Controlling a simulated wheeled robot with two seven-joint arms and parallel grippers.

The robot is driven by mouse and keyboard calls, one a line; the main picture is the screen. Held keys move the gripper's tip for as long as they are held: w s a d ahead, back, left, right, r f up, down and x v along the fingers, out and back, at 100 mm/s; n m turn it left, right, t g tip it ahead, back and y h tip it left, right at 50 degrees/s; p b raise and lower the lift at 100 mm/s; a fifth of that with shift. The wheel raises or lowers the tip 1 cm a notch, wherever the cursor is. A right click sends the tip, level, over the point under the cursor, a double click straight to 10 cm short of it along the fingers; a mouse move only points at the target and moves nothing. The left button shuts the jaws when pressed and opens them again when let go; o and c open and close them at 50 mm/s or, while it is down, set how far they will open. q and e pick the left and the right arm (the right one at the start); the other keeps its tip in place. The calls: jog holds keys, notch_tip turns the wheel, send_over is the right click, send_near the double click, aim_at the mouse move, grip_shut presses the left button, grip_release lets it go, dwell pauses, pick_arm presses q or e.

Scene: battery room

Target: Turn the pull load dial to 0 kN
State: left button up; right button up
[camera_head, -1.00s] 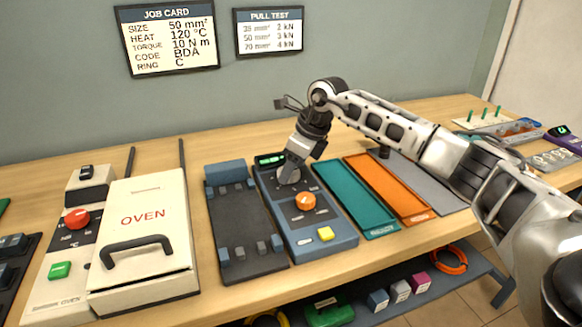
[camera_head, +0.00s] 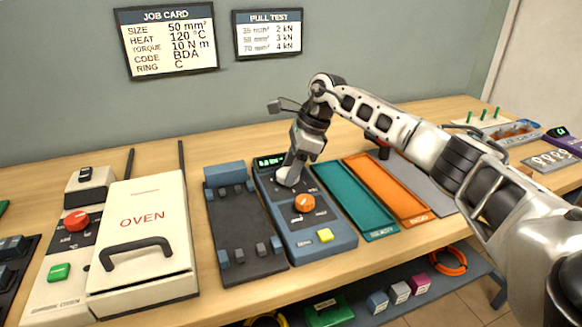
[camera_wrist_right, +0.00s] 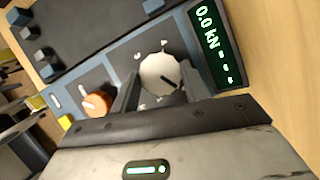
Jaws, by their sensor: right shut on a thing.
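The pull load dial (camera_wrist_right: 160,75) is a round pale knob with a dark pointer mark on the blue-grey pull test unit (camera_head: 325,243). My right gripper (camera_head: 287,178) is down over it, with one finger on either side, and is shut on it; in the wrist view the fingers (camera_wrist_right: 155,85) flank the knob. The green display (camera_wrist_right: 212,42) next to the dial reads 0.0 kN. An orange knob (camera_head: 305,203) and a yellow button (camera_head: 325,235) are on the same unit. The left gripper is not seen.
A dark fixture (camera_head: 245,240) stands left of the unit, then the oven (camera_head: 143,245) with its handle. A teal tray (camera_head: 350,200) and an orange tray (camera_head: 388,192) lie to the right. The pull test card (camera_head: 268,33) hangs on the wall.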

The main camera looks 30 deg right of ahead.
jog(key=shift+r, duration=0.1)
jog(key=o, duration=1)
jog(key=v, duration=1.6)
jog(key=shift+s+d, duration=0.1)
jog(key=shift+d, duration=0.05)
